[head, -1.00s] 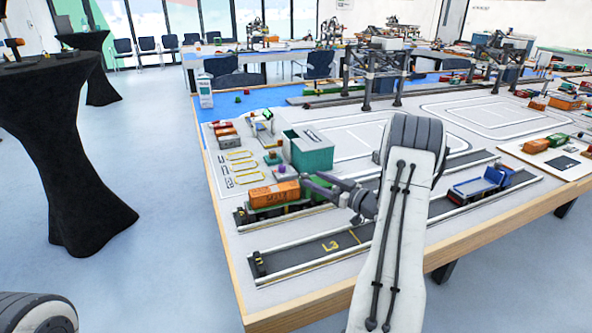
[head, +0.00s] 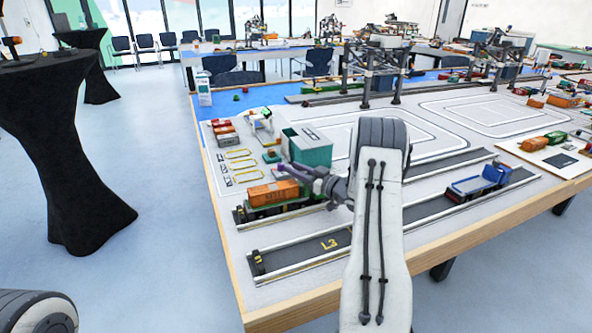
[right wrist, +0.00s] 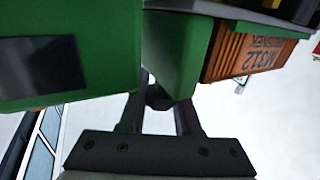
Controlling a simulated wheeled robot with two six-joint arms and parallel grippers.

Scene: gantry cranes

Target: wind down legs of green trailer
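The green trailer (head: 262,211) stands on the dark track strip at the near left of the table, with an orange container (head: 272,193) on it. My right gripper (head: 290,172) is just behind and above the container's right end in the head view. In the right wrist view, large green surfaces (right wrist: 105,60) and the orange container (right wrist: 245,58) marked M312 fill the top. My right gripper's fingers look apart, and their tips are partly hidden by green. A small dark part shows between them. The trailer's legs cannot be made out. My left gripper is out of view.
A teal box (head: 312,150) stands close behind my right gripper. Small gantry cranes (head: 380,65) stand at the back.

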